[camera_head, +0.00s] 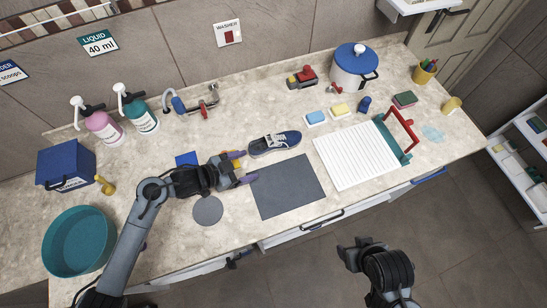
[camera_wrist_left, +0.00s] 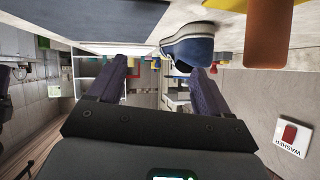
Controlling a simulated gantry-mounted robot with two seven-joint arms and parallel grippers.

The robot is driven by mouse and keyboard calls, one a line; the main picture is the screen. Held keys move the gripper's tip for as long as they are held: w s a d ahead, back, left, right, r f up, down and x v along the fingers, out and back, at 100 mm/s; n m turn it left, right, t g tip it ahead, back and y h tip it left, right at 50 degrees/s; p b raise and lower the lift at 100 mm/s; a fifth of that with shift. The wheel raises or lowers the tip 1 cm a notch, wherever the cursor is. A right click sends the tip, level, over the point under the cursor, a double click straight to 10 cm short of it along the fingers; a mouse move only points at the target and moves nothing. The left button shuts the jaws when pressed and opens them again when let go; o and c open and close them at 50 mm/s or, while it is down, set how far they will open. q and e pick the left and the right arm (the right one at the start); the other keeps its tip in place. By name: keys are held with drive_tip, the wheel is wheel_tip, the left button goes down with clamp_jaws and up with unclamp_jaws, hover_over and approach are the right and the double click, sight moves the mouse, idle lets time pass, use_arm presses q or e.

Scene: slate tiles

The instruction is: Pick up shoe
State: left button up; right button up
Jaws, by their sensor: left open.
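A dark navy shoe (camera_head: 275,144) with white laces and a pale sole lies on the counter, behind the grey mat (camera_head: 289,187). My left gripper (camera_head: 244,168) is open and empty, just left of and in front of the shoe. In the left wrist view, the blue shoe (camera_wrist_left: 190,46) shows beyond the left gripper's fingertips (camera_wrist_left: 162,68), close to the right-hand finger and partly hidden by it. I cannot tell whether they touch. My right gripper (camera_head: 353,252) hangs over the floor in front of the counter, away from the shoe.
A white ribbed tray (camera_head: 352,158) with a red handle lies right of the mat. A grey disc (camera_head: 208,211) lies below my left wrist. Pump bottles, a blue box (camera_head: 66,165) and a teal basin (camera_head: 76,240) stand at left. A white pot (camera_head: 353,72) stands at the back.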

use_arm(q)
drive_tip(key=b, duration=0.2)
approach(270, 140)
drive_tip(key=shift+s+a+f+m+t, duration=0.1)
drive_tip(key=shift+f+m+t, duration=0.1)
drive_tip(key=shift+f, duration=0.2)
drive_tip(key=shift+s+f+m+t, duration=0.1)
drive_tip(key=shift+f+t, duration=0.1)
drive_tip(key=shift+f, duration=0.2)
drive_tip(key=shift+w+d, duration=0.25)
drive_tip(key=shift+w, duration=0.05)
drive_tip(key=x, duration=0.4)
drive_tip(key=shift+w+d+f, duration=0.25)
drive_tip(key=shift+w+d, duration=0.05)
drive_tip(key=shift+d, duration=0.15)
drive_tip(key=shift+b+x, duration=0.4)
drive_tip(key=shift+x, duration=1.75)
drive_tip(key=shift+r, duration=0.1)
use_arm(e)
drive_tip(key=f, duration=0.1)
drive_tip(key=d+f, duration=0.1)
drive_tip(key=f, duration=0.1)
drive_tip(key=shift+w+d+f, duration=0.2)
drive_tip(key=shift+w+f, duration=0.1)
drive_tip(key=shift+f, duration=0.05)
use_arm(q)
drive_tip(key=shift+c, duration=0.3)
drive_tip(key=c, duration=1.1)
